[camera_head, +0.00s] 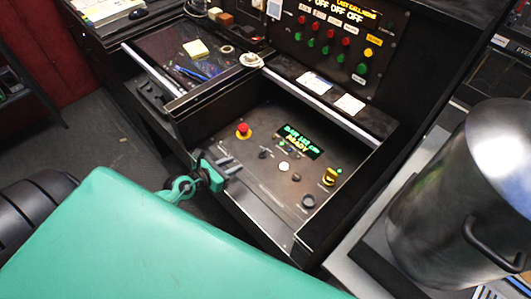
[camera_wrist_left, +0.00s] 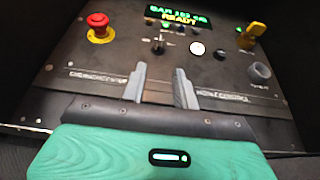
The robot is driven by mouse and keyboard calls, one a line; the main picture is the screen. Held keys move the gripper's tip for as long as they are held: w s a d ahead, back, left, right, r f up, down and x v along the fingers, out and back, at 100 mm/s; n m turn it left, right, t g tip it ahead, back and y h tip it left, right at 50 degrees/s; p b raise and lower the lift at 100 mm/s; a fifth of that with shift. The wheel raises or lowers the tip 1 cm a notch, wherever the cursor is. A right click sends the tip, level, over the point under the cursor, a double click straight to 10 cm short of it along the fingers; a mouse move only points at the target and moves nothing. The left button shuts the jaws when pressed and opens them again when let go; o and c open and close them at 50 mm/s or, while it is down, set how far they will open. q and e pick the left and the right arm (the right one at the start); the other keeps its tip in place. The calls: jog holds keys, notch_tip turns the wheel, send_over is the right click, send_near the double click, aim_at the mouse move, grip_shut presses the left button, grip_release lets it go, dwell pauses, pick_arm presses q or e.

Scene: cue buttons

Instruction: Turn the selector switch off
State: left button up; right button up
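A small black knob (camera_head: 264,153), which looks like the selector switch, stands on the dark control panel (camera_head: 262,190). It also shows in the left wrist view (camera_wrist_left: 158,45), above and between my fingertips. A yellow handle (camera_head: 329,177) stands farther right on the panel and also shows in the wrist view (camera_wrist_left: 250,35); I cannot tell for sure which of the two is the selector. My left gripper (camera_head: 230,163) is over the panel's left edge, its grey fingers (camera_wrist_left: 161,78) apart with nothing between them. It is apart from the knob. My right gripper is not in view.
The panel also carries a red mushroom button (camera_head: 243,130), a white button (camera_head: 284,166), a dark round dial (camera_head: 308,201) and a lit green display (camera_head: 300,140). Raised walls border the panel. A large metal pot (camera_head: 450,190) stands at the right.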

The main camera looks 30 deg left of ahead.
aim_at(263, 151)
pick_arm(q)
jog(key=x, duration=1.3)
jog(key=shift+w+d, duration=0.15)
jog(key=shift+w, duration=0.2)
grip_shut()
